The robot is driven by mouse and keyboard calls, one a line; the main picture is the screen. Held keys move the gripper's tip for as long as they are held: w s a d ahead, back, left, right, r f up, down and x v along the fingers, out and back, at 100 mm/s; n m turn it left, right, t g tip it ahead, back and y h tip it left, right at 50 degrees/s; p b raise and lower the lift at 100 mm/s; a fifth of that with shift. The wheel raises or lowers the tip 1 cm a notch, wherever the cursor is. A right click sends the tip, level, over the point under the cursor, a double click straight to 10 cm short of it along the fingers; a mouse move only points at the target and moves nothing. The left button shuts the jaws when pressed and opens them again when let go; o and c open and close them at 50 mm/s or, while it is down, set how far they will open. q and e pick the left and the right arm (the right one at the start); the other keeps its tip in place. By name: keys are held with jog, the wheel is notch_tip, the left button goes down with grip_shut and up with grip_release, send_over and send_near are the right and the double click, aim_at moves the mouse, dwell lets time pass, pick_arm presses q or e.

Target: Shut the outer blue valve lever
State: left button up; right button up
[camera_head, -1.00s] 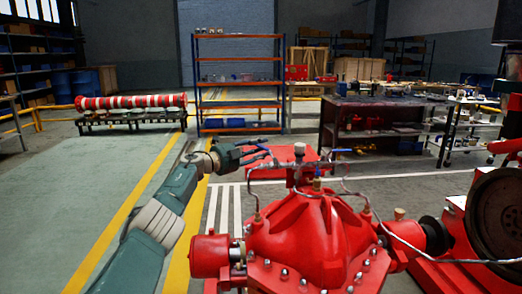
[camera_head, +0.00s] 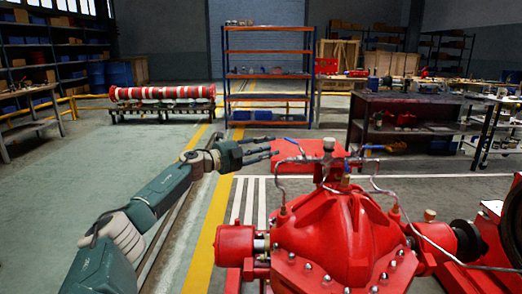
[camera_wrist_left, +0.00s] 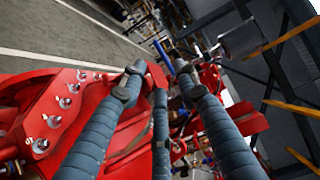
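The red pump (camera_head: 340,235) carries thin pipes with two small blue valve levers. One blue lever (camera_head: 293,141) is at the left, just right of my left fingertips. The other blue lever (camera_head: 373,147) is farther right. My left gripper (camera_head: 276,146) is open and empty, its fingers spread and pointing right. In the left wrist view, a blue lever (camera_wrist_left: 163,56) shows beyond the gap between the spread fingers (camera_wrist_left: 160,80); it looks apart from them, but I cannot be sure. My right gripper is not in view.
A dark workbench (camera_head: 400,105) and an orange-and-blue shelf rack (camera_head: 268,75) stand behind the pump. A red-and-white striped pipe (camera_head: 162,92) lies on a stand at the back left. The floor left of the pump is clear.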

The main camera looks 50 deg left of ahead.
pick_arm(q)
jog(key=shift+s+a, duration=0.2)
jog(key=shift+s, duration=1.15)
